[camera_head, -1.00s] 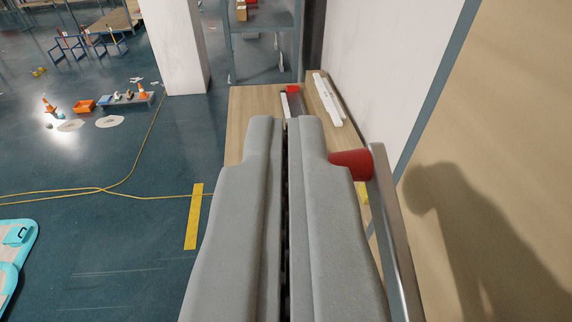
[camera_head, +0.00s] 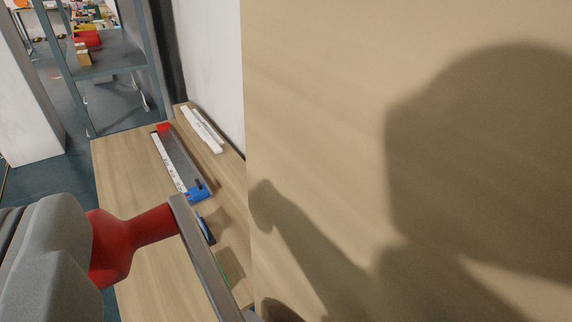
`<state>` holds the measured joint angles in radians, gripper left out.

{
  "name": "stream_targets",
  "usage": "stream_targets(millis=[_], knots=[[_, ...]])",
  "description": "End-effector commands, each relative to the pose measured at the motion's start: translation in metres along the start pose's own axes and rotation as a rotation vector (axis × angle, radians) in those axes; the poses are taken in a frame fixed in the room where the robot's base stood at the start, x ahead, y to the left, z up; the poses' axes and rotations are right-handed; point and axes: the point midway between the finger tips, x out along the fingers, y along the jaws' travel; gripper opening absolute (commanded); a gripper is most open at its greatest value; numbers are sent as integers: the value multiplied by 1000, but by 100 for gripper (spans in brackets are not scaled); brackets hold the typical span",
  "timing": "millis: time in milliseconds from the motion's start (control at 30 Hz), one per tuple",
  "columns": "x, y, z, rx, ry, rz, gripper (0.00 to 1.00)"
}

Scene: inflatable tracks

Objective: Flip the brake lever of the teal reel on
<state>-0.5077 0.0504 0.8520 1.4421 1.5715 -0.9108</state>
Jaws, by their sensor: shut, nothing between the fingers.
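My gripper (camera_head: 25,218) shows at the lower left edge, grey and partly cut off by the frame. Its fingers are shut with nothing seen between them. A red flared part (camera_head: 125,240) shows right beside the gripper, joined to a grey metal bar (camera_head: 205,262) that slopes down to the right. I cannot tell whether they touch the gripper or whether they belong to a reel. No teal reel and no clearly identifiable brake lever show in this view.
A wooden surface (camera_head: 130,165) lies beyond, with a ruler-like strip, a blue-ended grey tool (camera_head: 190,170) and white bars (camera_head: 203,130) on it. A tan panel (camera_head: 330,130) with dark shadows fills the right. A shelf (camera_head: 110,65) stands at the back left.

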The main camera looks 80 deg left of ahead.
Motion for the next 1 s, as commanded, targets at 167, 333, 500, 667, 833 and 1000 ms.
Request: stream_targets(millis=[167, 333, 500, 667, 833, 1000], knots=[[-1, 0, 0, 0, 0, 0, 0], [-12, 1, 0, 0, 0, 2, 0], [-36, 1, 0, 1, 0, 4, 0], [-59, 1, 0, 0, 0, 4, 0], [-85, 1, 0, 0, 0, 3, 0], [-110, 1, 0, -1, 0, 3, 0]])
